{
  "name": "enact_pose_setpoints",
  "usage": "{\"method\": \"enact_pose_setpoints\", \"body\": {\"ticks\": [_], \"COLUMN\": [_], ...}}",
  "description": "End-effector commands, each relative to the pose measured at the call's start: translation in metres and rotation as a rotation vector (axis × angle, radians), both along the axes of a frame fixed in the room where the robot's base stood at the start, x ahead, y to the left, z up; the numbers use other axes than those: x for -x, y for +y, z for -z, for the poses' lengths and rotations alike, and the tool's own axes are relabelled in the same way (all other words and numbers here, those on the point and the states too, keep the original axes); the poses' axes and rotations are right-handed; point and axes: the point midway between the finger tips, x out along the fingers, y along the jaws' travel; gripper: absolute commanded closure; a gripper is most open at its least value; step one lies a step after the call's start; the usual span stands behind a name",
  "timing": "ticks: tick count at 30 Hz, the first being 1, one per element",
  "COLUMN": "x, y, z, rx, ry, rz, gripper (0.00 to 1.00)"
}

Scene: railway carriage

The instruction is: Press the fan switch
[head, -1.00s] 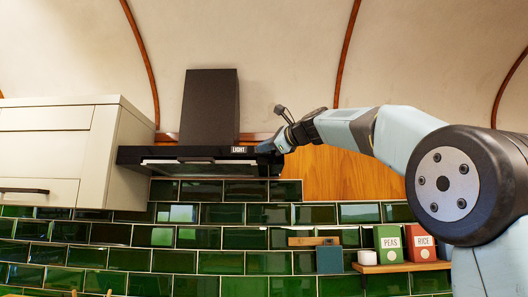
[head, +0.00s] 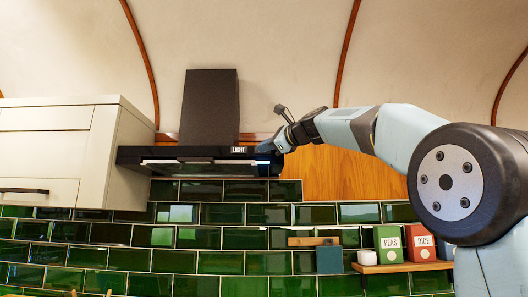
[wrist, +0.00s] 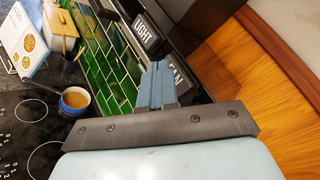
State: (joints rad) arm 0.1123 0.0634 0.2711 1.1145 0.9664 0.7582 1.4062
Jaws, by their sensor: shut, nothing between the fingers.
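The black range hood (head: 200,153) hangs on the wall, with a LIGHT label (head: 239,150) near the right of its front edge. In the wrist view, a black switch block marked LIGHT (wrist: 147,33) stands out from the hood front. Beside it is the fan switch (wrist: 181,77), its label partly hidden by my fingers. My gripper (wrist: 157,72) is shut and empty, its blue fingertips at or just in front of the fan switch. I cannot tell whether they touch it. In the head view my gripper (head: 268,148) is at the hood's right end and hides the fan switch.
A pale cabinet (head: 60,155) adjoins the hood on the left. Green tiles are below. A shelf (head: 402,267) with PEAS (head: 389,244) and RICE (head: 420,243) boxes is at the lower right.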

Motion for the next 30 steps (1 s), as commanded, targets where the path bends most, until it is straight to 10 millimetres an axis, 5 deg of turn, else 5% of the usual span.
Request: {"method": "enact_pose_setpoints", "body": {"ticks": [17,30], "x": [0.013,0.048], "y": [0.001,0.002], "z": [0.000,0.000], "rx": [0.000,0.000], "ry": [0.000,0.000], "rz": [0.000,-0.001], "gripper": [1.00,1.00]}}
